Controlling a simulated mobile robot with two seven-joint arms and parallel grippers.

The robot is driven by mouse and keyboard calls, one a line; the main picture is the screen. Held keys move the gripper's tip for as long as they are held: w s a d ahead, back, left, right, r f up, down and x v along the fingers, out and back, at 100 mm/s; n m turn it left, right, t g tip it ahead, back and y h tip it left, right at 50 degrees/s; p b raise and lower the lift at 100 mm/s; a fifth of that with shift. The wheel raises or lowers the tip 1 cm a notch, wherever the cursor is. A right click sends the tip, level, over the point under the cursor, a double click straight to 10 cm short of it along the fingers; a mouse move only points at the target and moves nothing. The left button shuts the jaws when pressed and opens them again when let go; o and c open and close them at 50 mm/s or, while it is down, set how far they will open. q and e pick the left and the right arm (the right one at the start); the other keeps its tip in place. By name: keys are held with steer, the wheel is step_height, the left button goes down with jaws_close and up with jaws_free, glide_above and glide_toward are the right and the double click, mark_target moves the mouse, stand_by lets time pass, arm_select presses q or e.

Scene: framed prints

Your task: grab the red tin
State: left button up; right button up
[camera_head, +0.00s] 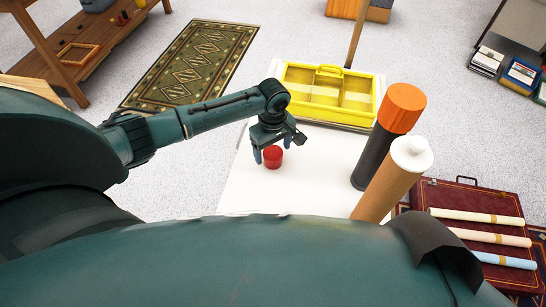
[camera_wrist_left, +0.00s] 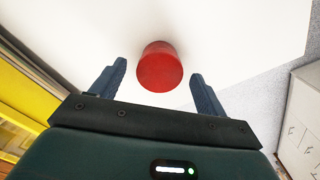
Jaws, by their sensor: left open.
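The red tin (camera_head: 273,157) stands on a white table (camera_head: 315,165), near its left side. It also shows in the left wrist view (camera_wrist_left: 159,67), as a round red shape ahead of the fingers. My left gripper (camera_head: 272,152) is at the tin, with its fingers pointing down. In the left wrist view the left gripper (camera_wrist_left: 158,85) is open, one finger on each side of the tin, with white gaps between. The tin lies mostly between and beyond the fingertips. My right gripper is not in view.
A yellow tray (camera_head: 328,117) with compartments sits at the table's back. A black tube with an orange cap (camera_head: 404,105) and a brown tube with a white cap (camera_head: 392,185) stand right of the tin. Between tin and tubes the table is bare.

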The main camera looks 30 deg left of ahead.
arm_select(q)
steer(key=shift+f, duration=0.95)
steer(key=shift+c, duration=0.2)
steer(key=c, duration=1.1)
steer(key=shift+r, duration=0.1)
